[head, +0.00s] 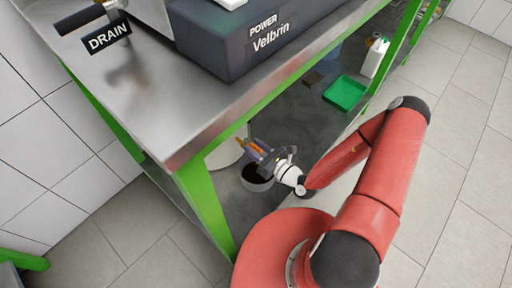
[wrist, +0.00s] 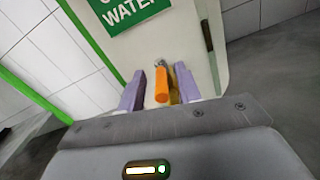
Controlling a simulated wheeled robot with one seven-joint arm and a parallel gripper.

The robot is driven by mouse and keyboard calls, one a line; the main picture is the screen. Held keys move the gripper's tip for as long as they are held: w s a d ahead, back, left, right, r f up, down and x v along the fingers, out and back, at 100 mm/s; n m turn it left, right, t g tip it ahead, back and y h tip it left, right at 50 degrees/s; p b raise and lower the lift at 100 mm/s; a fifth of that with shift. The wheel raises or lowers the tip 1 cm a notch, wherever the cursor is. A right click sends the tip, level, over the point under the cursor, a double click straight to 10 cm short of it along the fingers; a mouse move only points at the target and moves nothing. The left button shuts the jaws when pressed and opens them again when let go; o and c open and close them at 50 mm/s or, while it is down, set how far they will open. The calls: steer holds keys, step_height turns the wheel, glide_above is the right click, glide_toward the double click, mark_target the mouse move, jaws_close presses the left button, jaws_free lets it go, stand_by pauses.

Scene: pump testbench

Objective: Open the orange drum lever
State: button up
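The orange drum lever (wrist: 161,86) shows in the wrist view on the front of a white drum (wrist: 170,42) with a green label ending in "WATER" (wrist: 127,10). A brass-coloured part shows beside the lever. My gripper (wrist: 160,88) has its two purple fingers apart, one on each side of the lever, with gaps visible between them and it. In the head view my gripper (head: 260,150) is low under the bench, at the lever. The drum (head: 226,156) is mostly hidden behind the bench top and leg there.
A green tray (head: 344,93) and a white jug (head: 375,58) are farther back.

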steer(key=v, duration=0.7)
steer(key=shift+s+d, duration=0.3)
stand_by(0.3)
